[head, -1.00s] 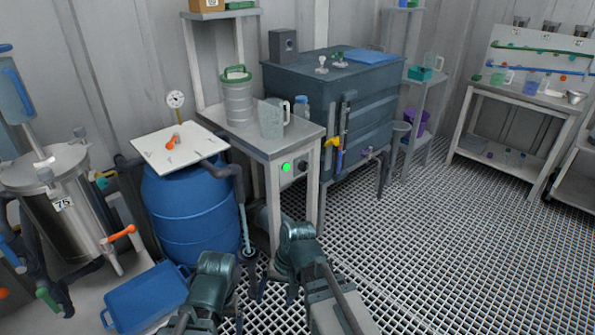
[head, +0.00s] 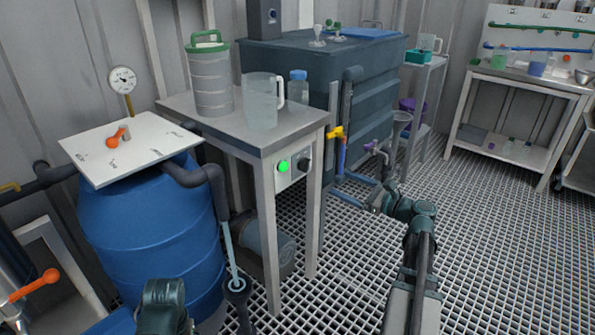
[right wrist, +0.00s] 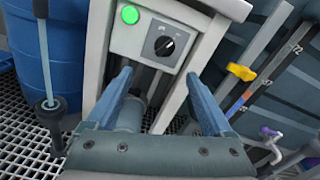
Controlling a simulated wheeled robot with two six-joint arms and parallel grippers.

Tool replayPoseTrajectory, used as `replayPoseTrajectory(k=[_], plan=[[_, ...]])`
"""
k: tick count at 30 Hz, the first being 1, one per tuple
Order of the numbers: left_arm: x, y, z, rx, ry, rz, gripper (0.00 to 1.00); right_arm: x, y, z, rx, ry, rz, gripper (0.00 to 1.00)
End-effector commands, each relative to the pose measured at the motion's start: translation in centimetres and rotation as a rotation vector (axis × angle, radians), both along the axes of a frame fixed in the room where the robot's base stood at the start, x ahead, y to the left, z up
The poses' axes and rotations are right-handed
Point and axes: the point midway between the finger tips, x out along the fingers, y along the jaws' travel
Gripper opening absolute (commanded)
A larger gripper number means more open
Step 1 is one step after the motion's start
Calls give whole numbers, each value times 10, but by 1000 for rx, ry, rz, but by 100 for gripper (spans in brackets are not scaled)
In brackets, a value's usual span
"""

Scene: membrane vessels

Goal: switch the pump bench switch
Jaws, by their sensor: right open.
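The pump bench (head: 262,140) is a grey table with a small control panel below its top. The panel carries a lit green lamp (head: 283,167) and a black rotary switch (head: 304,165). In the right wrist view the switch (right wrist: 165,44) is a round dial, with the green lamp (right wrist: 130,14) to its upper left. My right gripper (head: 374,199) is to the right of the panel in the head view. Its two blue fingers (right wrist: 159,82) are apart and empty, lower than the switch in the wrist view. Part of my left arm shows at bottom left; its gripper is not visible.
A clear jug (head: 262,102), a ribbed green-lidded canister (head: 209,82) and a bottle (head: 298,88) stand on the bench. A blue drum (head: 150,235) is left, a dark tank (head: 300,62) behind. A yellow-handled valve (right wrist: 241,72) is right of my fingers. The grating floor is open at right.

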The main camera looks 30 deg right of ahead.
Motion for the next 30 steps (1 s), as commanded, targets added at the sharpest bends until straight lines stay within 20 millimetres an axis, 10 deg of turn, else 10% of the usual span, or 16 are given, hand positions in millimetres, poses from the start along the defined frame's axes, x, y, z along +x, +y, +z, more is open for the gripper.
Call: replayPoseTrajectory(k=[10,30], plan=[[0,0,-2,0,0,0,87,8,-4,2,24,-9,-14,86],[0,0,-2,0,0,0,87,116,41,2,22,-8,-13,86]])
